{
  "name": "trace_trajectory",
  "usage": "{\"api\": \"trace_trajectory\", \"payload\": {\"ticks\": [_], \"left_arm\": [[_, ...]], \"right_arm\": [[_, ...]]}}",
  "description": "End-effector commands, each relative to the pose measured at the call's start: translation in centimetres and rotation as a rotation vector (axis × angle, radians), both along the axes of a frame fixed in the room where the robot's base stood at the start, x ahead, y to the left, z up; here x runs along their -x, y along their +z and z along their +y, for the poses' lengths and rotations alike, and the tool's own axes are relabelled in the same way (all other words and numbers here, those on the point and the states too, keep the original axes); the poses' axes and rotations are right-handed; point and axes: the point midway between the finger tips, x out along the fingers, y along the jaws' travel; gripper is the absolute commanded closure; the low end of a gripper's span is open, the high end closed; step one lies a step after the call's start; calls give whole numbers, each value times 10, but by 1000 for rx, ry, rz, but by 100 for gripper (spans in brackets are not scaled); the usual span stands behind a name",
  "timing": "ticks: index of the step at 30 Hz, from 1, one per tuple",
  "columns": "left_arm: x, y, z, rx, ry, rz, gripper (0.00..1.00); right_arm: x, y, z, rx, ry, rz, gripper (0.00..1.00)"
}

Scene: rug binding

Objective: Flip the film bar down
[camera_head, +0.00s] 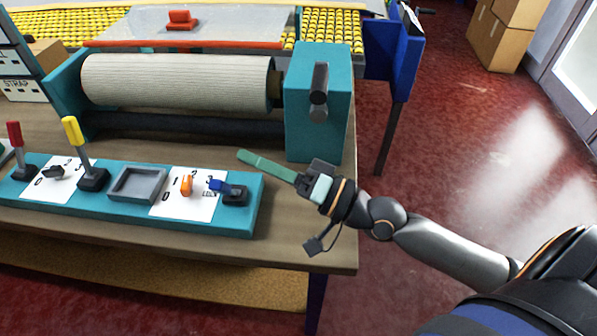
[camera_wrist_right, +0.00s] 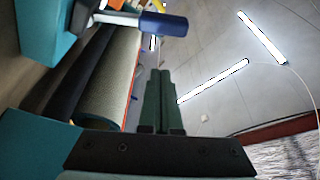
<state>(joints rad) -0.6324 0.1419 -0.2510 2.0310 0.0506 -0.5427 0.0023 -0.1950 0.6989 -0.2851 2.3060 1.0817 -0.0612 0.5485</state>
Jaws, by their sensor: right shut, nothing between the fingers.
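A red bar (camera_head: 170,43) runs along the near edge of a grey translucent sheet (camera_head: 235,22) behind the roller, with a red handle block (camera_head: 181,19) on the sheet. I cannot tell for sure which part is the film bar. My right gripper (camera_head: 241,155) is shut and empty, its green fingers pointing left above the right end of the teal control panel, in front of the roller. Its fingers (camera_wrist_right: 163,78) lie together in the right wrist view. It appears apart from the blue-handled lever (camera_head: 218,186), which also shows in the right wrist view (camera_wrist_right: 163,24). My left gripper is not in view.
The teal panel (camera_head: 247,222) carries a red lever (camera_head: 15,135), a yellow lever (camera_head: 73,131), a grey tray (camera_head: 137,199) and an orange knob (camera_head: 187,185). A ribbed roller (camera_head: 175,80) and a teal housing (camera_head: 318,130) stand behind it. Cartons (camera_head: 495,45) stand far right.

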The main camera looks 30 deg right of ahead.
Motion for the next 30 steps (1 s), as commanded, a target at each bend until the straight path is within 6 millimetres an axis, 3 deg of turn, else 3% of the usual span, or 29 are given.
{"api": "trace_trajectory", "payload": {"ticks": [4, 12, 30], "left_arm": [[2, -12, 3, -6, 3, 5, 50], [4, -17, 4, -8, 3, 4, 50], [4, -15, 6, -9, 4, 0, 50]], "right_arm": [[19, -8, -14, 6, 2, 2, 100], [42, -12, -35, 4, -3, 4, 100], [54, -11, -43, -2, -1, -4, 100]]}}
